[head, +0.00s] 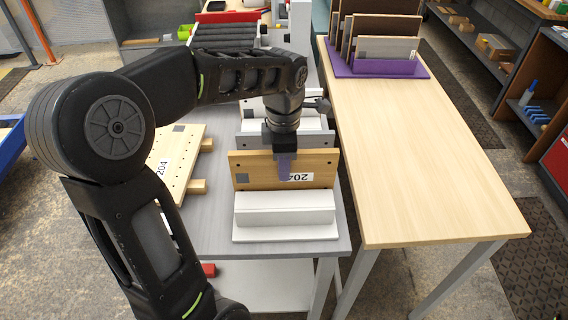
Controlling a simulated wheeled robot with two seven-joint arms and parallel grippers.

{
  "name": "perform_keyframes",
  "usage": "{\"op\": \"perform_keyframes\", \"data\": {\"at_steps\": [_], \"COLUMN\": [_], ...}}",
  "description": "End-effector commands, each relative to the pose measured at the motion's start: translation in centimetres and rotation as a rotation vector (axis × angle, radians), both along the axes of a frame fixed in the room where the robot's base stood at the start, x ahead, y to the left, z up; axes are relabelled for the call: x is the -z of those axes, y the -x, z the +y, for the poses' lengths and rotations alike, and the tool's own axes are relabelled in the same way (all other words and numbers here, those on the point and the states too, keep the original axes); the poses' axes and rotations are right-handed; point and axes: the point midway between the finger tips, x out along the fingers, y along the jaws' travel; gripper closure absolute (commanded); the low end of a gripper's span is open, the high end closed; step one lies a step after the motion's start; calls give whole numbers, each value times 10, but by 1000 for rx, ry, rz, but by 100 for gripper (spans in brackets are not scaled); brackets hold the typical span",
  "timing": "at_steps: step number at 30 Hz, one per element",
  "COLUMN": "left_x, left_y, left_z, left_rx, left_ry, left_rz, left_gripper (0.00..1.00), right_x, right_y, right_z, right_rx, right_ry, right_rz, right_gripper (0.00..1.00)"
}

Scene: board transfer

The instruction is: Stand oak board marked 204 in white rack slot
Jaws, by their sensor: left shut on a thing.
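My right gripper is out of view.
A paler drilled panel (181,147), also labelled 204, lies left on wooden pegs. Grey and white boards (310,139) stand close behind the oak board. On the right, a wooden table (430,170) is mostly clear, with a purple rack (400,67) of several boards at its far end.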

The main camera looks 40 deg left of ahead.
Motion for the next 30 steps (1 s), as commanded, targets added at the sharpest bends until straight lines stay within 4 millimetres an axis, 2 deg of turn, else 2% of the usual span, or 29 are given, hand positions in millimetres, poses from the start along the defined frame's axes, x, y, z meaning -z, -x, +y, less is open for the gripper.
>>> {"op": "perform_keyframes", "data": {"at_steps": [1, 7, 21, 22, 30], "left_x": [7, 17, 20, 20, 20], "left_y": [0, 0, 0, 0, 0], "left_z": [0, 0, 0, 0, 0], "left_rx": [0, 1, 0, 0, 0], "left_ry": [-1, -1, 0, 0, -1], "left_rz": [-1, -1, -2, -2, -1], "left_gripper": [100, 100, 100, 84, 62], "right_x": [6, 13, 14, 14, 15], "right_y": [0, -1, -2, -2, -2], "right_z": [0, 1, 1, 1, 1], "right_rx": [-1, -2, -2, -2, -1], "right_ry": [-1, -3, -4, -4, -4], "right_rz": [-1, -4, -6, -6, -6], "right_gripper": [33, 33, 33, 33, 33]}}
